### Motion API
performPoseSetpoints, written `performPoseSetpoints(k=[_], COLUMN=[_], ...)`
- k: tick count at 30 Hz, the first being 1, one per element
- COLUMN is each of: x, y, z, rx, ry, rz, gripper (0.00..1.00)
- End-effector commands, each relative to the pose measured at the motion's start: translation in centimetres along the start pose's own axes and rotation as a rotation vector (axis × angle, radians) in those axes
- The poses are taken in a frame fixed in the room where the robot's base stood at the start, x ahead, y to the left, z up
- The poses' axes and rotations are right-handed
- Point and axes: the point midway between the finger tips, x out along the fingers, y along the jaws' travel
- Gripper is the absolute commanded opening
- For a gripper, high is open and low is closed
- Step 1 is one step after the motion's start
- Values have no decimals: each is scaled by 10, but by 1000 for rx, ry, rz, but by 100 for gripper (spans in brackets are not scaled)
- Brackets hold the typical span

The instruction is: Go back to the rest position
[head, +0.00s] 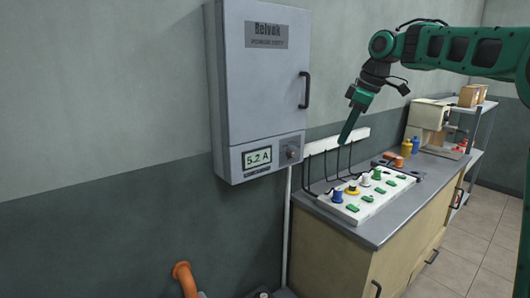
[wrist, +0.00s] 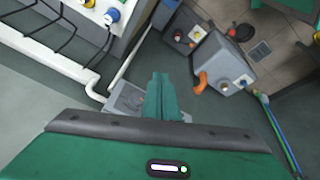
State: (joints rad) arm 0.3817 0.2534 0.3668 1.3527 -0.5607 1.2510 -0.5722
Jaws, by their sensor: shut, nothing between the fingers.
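My gripper (head: 350,127) is green and hangs pointing down in front of the wall, above the left end of the workbench. Its fingers are together with nothing between them. In the wrist view the shut fingers (wrist: 160,92) show at the middle, over grey equipment near the floor. My arm reaches in from the upper right in the head view.
A grey wall cabinet (head: 262,80) with a "5.2 A" display is left of my gripper. An orange pipe (head: 184,278) stands at lower left. A shelf (head: 484,112) is at right.

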Motion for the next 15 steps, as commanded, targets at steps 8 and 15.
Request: performPoseSetpoints(k=[8,15], x=[6,13], y=[-75,-165], z=[126,250], rx=[540,1015], ry=[-161,-249], rz=[61,130], gripper=[0,0])
